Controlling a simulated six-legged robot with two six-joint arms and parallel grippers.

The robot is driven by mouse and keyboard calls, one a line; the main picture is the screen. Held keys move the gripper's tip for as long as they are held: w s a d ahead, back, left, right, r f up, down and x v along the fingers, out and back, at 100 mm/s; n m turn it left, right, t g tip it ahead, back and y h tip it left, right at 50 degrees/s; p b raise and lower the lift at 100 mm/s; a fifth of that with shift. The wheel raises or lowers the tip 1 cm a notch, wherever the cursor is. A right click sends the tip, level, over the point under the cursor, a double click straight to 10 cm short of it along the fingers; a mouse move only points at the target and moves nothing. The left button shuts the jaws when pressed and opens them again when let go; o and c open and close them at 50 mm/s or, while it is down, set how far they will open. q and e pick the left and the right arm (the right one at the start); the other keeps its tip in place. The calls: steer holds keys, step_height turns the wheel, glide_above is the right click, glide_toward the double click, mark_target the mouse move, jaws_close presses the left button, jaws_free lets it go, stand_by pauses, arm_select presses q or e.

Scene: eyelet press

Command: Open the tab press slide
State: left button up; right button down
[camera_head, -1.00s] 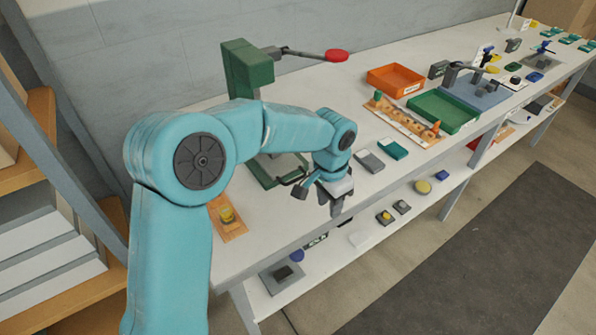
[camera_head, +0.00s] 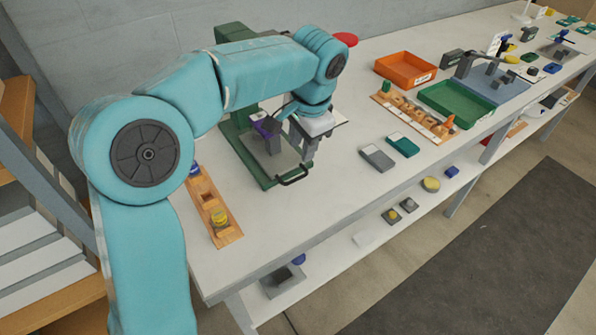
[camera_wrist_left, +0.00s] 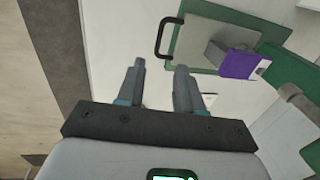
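The green tab press (camera_head: 242,150) stands at the back left of the table, largely hidden behind my left arm. Its slide has a black bar handle (camera_head: 293,177) at the front edge, which also shows in the left wrist view (camera_wrist_left: 160,38). In that view a pale plate (camera_wrist_left: 203,42) sits in the green frame, with a purple-topped grey block (camera_wrist_left: 240,62) on it. My left gripper (camera_head: 302,147) is above the press base, near the handle. Its fingers (camera_wrist_left: 160,67) are apart and empty, with the handle beyond the tips. My right gripper is out of view.
A wooden strip (camera_head: 222,232) with a yellow-topped piece lies at the front left. Grey (camera_head: 377,158) and green (camera_head: 403,145) blocks lie right of the press. An orange tray (camera_head: 403,82) and green tray (camera_head: 455,107) stand farther right. Bare table lies in front of the handle.

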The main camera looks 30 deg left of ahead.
mark_target(297, 178)
arm_select(q)
steer(key=f, duration=0.3)
steer(key=a+f, duration=0.1)
steer(key=f, duration=0.3)
steer(key=f+b, duration=0.1)
steer(key=f, duration=0.2)
steer(key=shift+w+a+f, duration=0.25)
steer(key=shift+w+a, duration=0.05)
steer(key=shift+w, duration=0.05)
jaws_close()
stand_by(0.8)
